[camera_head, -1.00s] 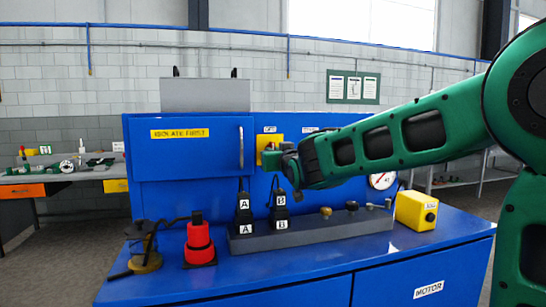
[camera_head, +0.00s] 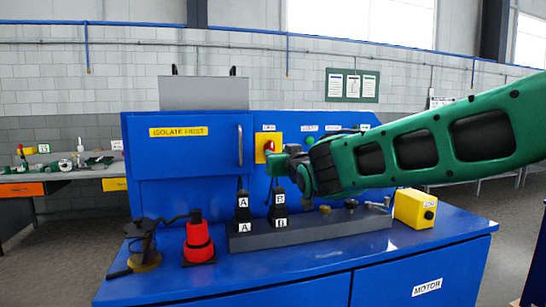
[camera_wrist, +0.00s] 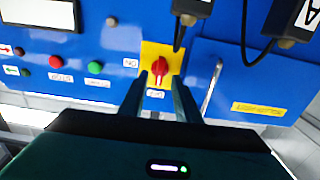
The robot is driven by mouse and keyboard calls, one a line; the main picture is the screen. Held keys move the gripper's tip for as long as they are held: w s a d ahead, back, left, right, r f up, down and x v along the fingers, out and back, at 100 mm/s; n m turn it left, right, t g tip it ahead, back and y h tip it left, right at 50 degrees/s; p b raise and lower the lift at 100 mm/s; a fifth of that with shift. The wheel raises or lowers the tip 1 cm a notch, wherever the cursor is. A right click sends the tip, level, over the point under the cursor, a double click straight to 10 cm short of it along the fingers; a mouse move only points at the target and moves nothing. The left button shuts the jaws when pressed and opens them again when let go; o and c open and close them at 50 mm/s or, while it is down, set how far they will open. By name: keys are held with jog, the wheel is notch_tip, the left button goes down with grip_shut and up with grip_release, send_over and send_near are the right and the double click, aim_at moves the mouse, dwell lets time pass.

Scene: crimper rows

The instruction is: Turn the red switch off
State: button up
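The red switch (camera_head: 269,146) is a round knob on a yellow plate (camera_head: 277,137) on the blue panel. In the wrist view the red knob (camera_wrist: 160,66) shows a raised handle on its yellow plate (camera_wrist: 149,49), with small white labels beside it. I cannot tell which label the handle points to. My gripper (camera_head: 272,163) is in front of the plate's lower part in the head view. In the wrist view my gripper (camera_wrist: 158,82) has its two fingers apart, with the knob between and just beyond the tips. I cannot see contact.
Black crimpers (camera_head: 278,208) with A and B tags stand in a grey rack (camera_head: 330,229) below, with cables above them. A red device (camera_head: 198,243), a lamp-like object (camera_head: 145,250) and a yellow box (camera_head: 415,209) stand on the blue bench (camera_head: 240,275). A blue door (camera_head: 190,160) is left.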

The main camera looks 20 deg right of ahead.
jog(key=shift+s+f, duration=0.1)
jog(key=shift+s, duration=2.3)
